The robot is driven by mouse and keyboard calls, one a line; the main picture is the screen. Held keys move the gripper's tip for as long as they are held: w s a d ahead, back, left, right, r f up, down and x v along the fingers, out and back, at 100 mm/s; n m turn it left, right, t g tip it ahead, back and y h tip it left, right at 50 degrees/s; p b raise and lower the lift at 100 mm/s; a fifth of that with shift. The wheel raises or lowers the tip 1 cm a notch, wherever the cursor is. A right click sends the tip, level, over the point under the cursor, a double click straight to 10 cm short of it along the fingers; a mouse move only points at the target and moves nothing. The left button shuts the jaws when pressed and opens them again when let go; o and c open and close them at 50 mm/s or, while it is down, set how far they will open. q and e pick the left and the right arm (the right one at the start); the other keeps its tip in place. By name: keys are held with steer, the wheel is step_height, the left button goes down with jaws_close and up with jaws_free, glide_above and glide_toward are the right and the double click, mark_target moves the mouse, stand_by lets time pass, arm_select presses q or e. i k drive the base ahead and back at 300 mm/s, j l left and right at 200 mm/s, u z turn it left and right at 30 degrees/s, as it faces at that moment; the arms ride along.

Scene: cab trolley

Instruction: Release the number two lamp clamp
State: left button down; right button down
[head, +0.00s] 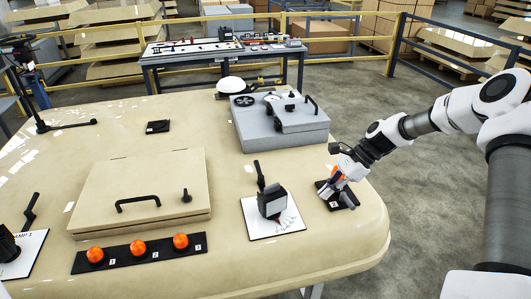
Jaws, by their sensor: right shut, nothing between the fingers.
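A white plate (284,222) on the cab top carries a dark boxy lamp (271,203) with a black clamp lever (259,176) standing up behind it, leaning slightly left. I cannot read the plate's number. A similar plate (28,250) at the left edge, its label ending in "AMP 1", holds another dark lamp (8,246) and black lever (30,212). My right gripper (346,199) is shut and empty, pointing down at a small black base with an orange part (337,175), right of the middle lamp. Whether it touches the base is unclear. My left gripper is out of view.
A beige hatch (145,175) with a black handle lies left of the middle plate. A black strip (138,256) in front bears three orange beacons. A grey box (280,125) stands behind the middle lamp. The cab top between hatch and middle plate is clear.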

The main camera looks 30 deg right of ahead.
mark_target(261, 177)
steer(key=i+l, duration=0.15)
steer(key=i, duration=0.3)
steer(key=i+l, duration=0.15)
steer(key=i, duration=0.3)
